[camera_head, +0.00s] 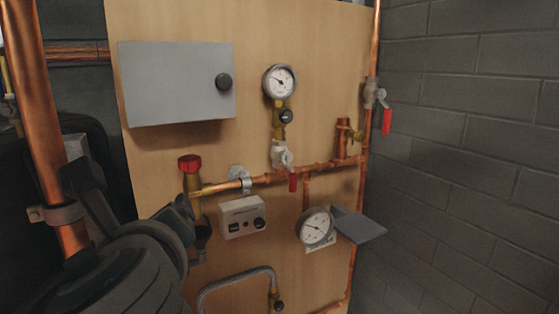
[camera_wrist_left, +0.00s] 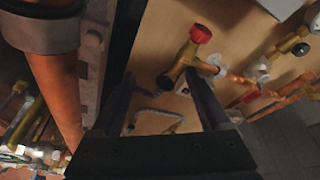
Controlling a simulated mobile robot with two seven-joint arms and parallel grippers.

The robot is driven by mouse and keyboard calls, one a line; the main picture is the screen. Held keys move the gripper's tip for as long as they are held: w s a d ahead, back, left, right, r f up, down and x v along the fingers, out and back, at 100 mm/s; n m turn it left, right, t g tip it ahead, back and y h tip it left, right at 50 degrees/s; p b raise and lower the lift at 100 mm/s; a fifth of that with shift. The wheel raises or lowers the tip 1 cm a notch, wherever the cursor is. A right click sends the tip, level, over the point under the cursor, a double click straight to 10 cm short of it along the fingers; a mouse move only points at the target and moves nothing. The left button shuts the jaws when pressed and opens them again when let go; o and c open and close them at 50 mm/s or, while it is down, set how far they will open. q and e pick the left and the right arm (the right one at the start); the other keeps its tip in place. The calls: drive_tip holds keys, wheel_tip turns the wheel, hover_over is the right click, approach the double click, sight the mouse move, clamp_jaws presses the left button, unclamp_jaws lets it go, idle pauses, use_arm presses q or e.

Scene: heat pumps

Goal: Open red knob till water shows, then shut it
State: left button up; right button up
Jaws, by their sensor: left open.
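The red knob (camera_head: 190,164) tops a brass valve (camera_head: 192,185) at the left end of the horizontal copper pipe. In the left wrist view, the red knob (camera_wrist_left: 200,33) sits above and beyond the fingers, on the slanted brass valve body (camera_wrist_left: 186,62). My left gripper (camera_head: 190,212) is just below the knob in the head view, close to the valve, partly hidden behind my own wrist. Its two dark fingers are spread apart in the wrist view (camera_wrist_left: 165,88), and the knob is not between them. I cannot tell whether a finger touches the valve. My right gripper is not seen.
A thick copper pipe (camera_head: 38,120) stands close beside my left arm. A grey box (camera_head: 180,80) is above the knob, and a small control box (camera_head: 242,217) is to its right. Gauges (camera_head: 280,81) and red-handled valves (camera_head: 386,120) are further right. A braided hose (camera_head: 235,277) hangs below.

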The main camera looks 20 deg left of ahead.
sight(189, 163)
use_arm(q)
drive_tip(key=w+a+r+m+t, duration=0.1)
drive_tip(key=w+m, duration=0.1)
drive_tip(key=w, duration=0.2)
drive_tip(key=w+a+r+m+t, duration=0.1)
drive_tip(key=w+a+m, duration=0.1)
drive_tip(key=w, duration=0.2)
drive_tip(key=w+a+r+m+t+y, duration=0.1)
drive_tip(key=w+a+m, duration=0.1)
drive_tip(key=w, duration=0.3)
drive_tip(key=shift+w+r+m+p, duration=0.1)
drive_tip(key=shift+r+m+p, duration=0.2)
drive_tip(key=shift+r+m, duration=0.1)
clamp_jaws()
